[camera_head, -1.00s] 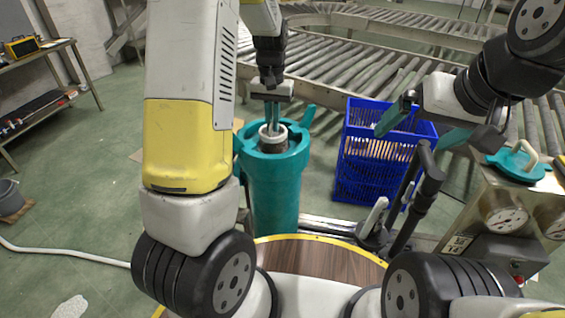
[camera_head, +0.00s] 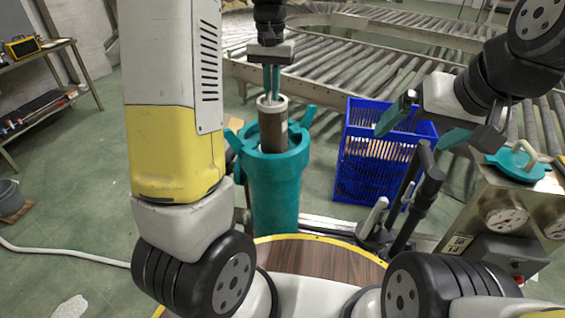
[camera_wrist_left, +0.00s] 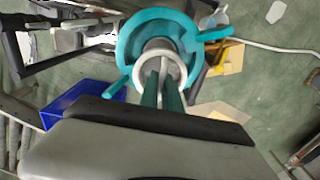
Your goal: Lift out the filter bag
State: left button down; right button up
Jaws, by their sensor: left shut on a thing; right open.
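The filter bag (camera_head: 272,128) is a brown cylinder with a white ring at its top. It stands upright, partly out of the teal housing (camera_head: 275,190), and its lower end is hidden inside. My left gripper (camera_head: 271,97) is shut on the ring, above the housing. In the left wrist view the white ring (camera_wrist_left: 157,55) shows at the tips of the fingers (camera_wrist_left: 160,82), with the teal housing rim (camera_wrist_left: 128,45) around and below it. My right gripper (camera_head: 418,124) is open and empty, at the right above the blue crate.
A blue crate (camera_head: 350,170) stands right of the housing. A teal lid (camera_head: 518,163) with a pale handle rests on the gauge cabinet (camera_head: 500,215) at the right. Roller conveyors (camera_head: 340,60) run behind. A black lever-like fixture (camera_head: 415,205) stands in front of the crate.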

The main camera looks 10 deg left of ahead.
pick_arm(q)
jog(key=shift+r, duration=1.05)
notch_tip(320, 180, up, 11)
dwell(0.4)
